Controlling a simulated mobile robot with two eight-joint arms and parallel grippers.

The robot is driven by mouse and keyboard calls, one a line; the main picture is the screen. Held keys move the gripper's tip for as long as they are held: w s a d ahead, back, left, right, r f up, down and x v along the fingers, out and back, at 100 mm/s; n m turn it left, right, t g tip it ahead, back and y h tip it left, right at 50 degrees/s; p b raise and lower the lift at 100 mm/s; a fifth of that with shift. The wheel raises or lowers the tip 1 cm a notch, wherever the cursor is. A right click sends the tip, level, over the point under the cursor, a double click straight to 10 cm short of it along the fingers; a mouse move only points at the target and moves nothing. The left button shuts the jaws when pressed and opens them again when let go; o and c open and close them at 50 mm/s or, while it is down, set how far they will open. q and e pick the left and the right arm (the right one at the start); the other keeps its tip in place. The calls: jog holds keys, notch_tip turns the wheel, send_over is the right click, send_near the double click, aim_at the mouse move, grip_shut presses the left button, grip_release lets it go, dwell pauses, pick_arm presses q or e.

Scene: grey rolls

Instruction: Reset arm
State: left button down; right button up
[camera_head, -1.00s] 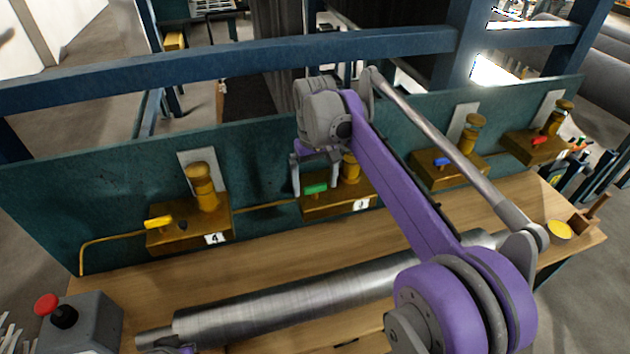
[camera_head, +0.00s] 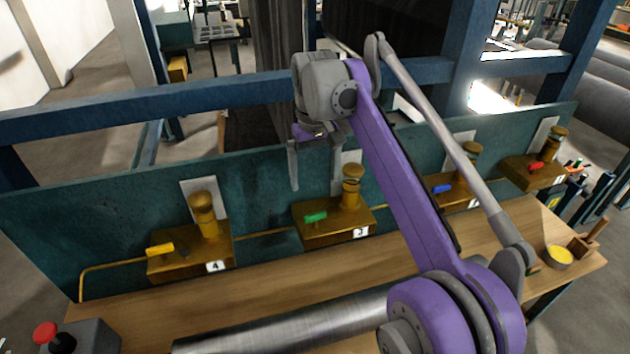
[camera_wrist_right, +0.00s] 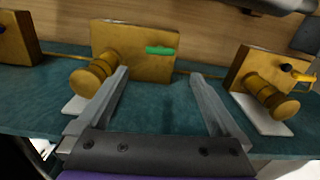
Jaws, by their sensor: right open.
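My right arm is purple and grey and reaches up across the middle of the head view. Its gripper (camera_head: 315,165) is open and empty, above and in front of the brass valve block marked 3 (camera_head: 335,228). That block has a green handle (camera_head: 316,217). In the right wrist view the two fingers (camera_wrist_right: 160,95) stand wide apart with nothing between them, and the green handle (camera_wrist_right: 161,51) shows beyond the gap. My left gripper is not in view.
Similar blocks with a yellow handle (camera_head: 160,250), a blue handle (camera_head: 442,188) and a red handle (camera_head: 536,165) line the teal panel (camera_head: 120,215). A metal roll (camera_head: 280,325) lies at the wooden bench's front. A red button box (camera_head: 85,338) stands at left.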

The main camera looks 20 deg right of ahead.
jog(key=shift+s, duration=0.15)
jog(key=s+d+f+t, duration=0.1)
jog(key=s+f+t, duration=0.2)
jog(key=s+f, duration=0.7)
jog(key=s+d+f+m+t, duration=0.1)
jog(key=s+d+f+t, duration=0.1)
jog(key=s+f, duration=0.9)
jog(key=s+t, duration=0.1)
jog(key=s, duration=0.2)
jog(key=shift+s+f, duration=0.15)
jog(key=shift+s, duration=0.2)
